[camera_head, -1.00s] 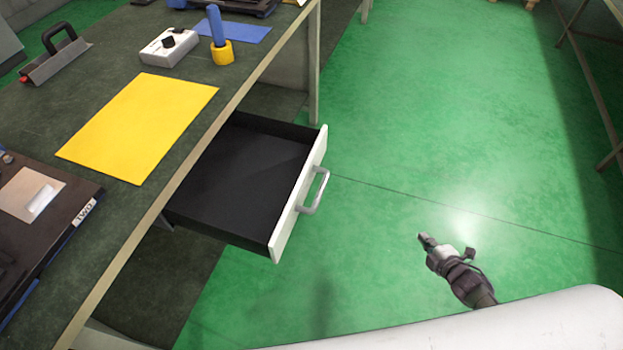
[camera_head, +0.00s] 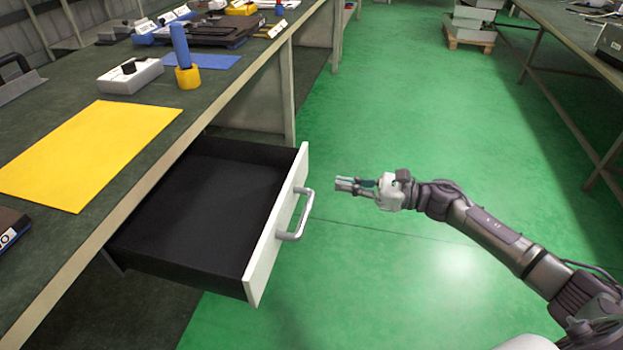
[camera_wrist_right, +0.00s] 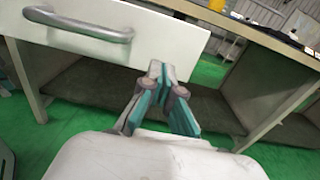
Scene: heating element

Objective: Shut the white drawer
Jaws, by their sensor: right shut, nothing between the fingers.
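The white drawer (camera_head: 277,228) stands pulled out from under the workbench, its black inside empty. Its metal handle (camera_head: 301,215) is on the white front. In the right wrist view the white front (camera_wrist_right: 110,35) and handle (camera_wrist_right: 80,24) fill the upper left. My right gripper (camera_head: 340,185) comes in from the right, just to the right of the drawer front and handle, apart from the handle. Its fingers are shut and empty; they also show in the right wrist view (camera_wrist_right: 160,70), in front of the drawer front's lower edge. I cannot tell whether they touch it. My left gripper is out of view.
The workbench (camera_head: 60,110) carries a yellow sheet (camera_head: 90,150), a white box with a knob (camera_head: 130,76) and a blue rod in a yellow ring (camera_head: 187,65). The green floor (camera_head: 430,120) is clear to the right, up to another bench (camera_head: 560,45).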

